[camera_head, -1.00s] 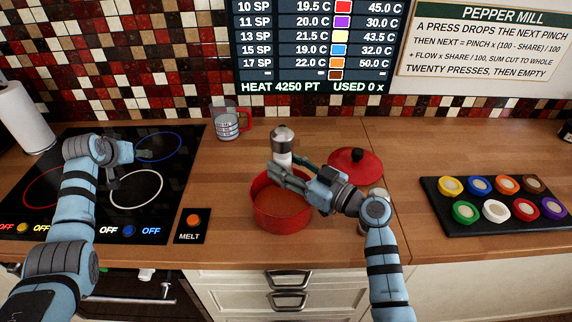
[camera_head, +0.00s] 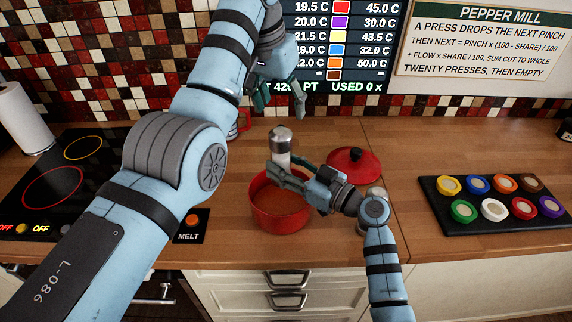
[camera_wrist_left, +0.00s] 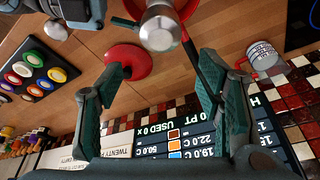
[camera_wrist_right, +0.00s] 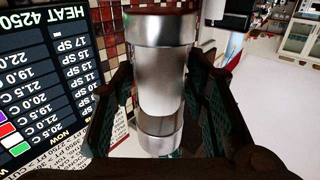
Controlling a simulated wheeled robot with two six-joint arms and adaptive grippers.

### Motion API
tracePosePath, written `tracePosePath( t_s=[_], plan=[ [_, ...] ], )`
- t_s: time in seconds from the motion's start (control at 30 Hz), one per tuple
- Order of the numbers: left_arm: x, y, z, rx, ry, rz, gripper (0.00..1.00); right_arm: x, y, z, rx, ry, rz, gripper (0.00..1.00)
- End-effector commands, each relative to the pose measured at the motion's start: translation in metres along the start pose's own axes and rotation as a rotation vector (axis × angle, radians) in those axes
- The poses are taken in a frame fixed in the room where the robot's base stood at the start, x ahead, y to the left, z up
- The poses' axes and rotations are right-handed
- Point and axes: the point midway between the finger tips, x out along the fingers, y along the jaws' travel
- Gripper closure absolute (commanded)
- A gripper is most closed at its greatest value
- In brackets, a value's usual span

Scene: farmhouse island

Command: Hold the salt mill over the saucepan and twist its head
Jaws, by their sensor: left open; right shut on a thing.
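The salt mill (camera_head: 281,141), with a silver head and a pale body, is upright over the back part of the red saucepan (camera_head: 280,215). Orange-red contents show in the pan. My right gripper (camera_head: 283,172) is shut on the mill's body; the mill fills the middle of the right wrist view (camera_wrist_right: 160,85). My left gripper (camera_head: 279,103) is open and empty, above the mill's head. In the left wrist view the rounded silver head (camera_wrist_left: 159,29) lies just beyond the open fingertips, roughly between them and apart from them.
A red lid (camera_head: 354,166) lies right of the mill. A dark tray (camera_head: 455,222) of several coloured jars is at the right. The black cooktop (camera_head: 30,215) is at the left, partly hidden by my left arm. A cup (camera_wrist_left: 262,57) with a red handle stands near the wall.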

Motion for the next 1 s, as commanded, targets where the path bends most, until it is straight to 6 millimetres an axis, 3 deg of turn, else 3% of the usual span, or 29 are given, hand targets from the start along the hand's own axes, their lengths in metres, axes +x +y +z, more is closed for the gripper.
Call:
tracePosePath(
  t_s=[0.2,0.4,0.77,0.87,0.97,1.0],
  plan=[
    [0.04,0.001,0.013,-0.003,-0.001,0.005,0.4,0.0,0.0,-0.001,0.0,0.001,0.0,1.0],
    [0.067,0.0,0.021,-0.002,0.002,0.003,0.4,0.0,0.0,-0.001,0.0,0.001,0.0,1.0],
    [0.074,-0.001,0.023,-0.002,0.002,0.002,0.4,0.0,0.0,-0.001,0.0,0.001,0.0,1.0],
    [0.074,-0.001,0.022,-0.107,0.001,-0.028,0.4,0.0,0.0,-0.001,0.0,0.001,0.0,1.0],
    [0.074,-0.001,0.022,-0.104,0.001,-0.027,0.4,0.0,0.0,-0.001,0.0,0.001,0.0,1.0],
    [0.074,-0.001,0.022,-0.104,0.001,-0.027,0.46,0.0,0.0,-0.001,0.0,0.001,0.0,1.0]
  ],
)
